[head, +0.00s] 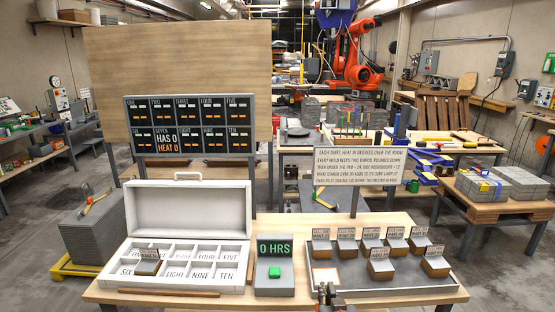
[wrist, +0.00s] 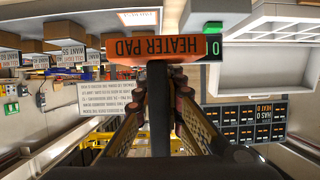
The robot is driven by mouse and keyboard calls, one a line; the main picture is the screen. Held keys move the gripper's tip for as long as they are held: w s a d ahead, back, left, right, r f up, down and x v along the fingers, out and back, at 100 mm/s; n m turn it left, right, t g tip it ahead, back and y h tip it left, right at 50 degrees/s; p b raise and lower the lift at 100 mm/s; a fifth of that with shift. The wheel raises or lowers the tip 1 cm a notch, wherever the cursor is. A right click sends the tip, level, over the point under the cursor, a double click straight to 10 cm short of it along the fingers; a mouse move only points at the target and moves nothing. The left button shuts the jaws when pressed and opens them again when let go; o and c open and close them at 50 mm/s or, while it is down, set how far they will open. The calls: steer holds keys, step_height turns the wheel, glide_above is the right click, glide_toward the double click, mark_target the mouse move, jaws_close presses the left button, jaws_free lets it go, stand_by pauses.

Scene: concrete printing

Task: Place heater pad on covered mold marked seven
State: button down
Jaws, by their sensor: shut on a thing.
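My gripper (head: 328,296) is at the bottom edge of the head view, in front of the table. In the wrist view my gripper (wrist: 158,85) is shut on the dark upright stem of the heater pad (wrist: 150,49), an orange piece lettered HEATER PAD. The pad is hard to make out in the head view. A white case (head: 122,259) with an open lid has compartments lettered with numbers. A brown mold (head: 149,267) with a pale label card sits in its front row, between SIX and EIGHT, covering that place's number. My gripper is to its right, apart from it.
A grey timer (head: 274,281) reads 0 HRS, between the case and a tray (head: 393,290) of several brown labelled molds. A board (head: 190,125) shows SEVEN, HAS 0, HEAT 0. A text sign (head: 362,168) stands behind the tray. A wooden stick (head: 155,292) lies before the case.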

steer(key=s+d+f, duration=0.2)
steer(key=s+f, duration=0.1)
steer(key=f, duration=0.6)
steer(key=s+d+f, duration=0.2)
steer(key=s+f, duration=0.1)
steer(key=f, duration=0.7)
steer(key=shift+s+d, duration=0.3)
steer(key=shift+d, duration=0.1)
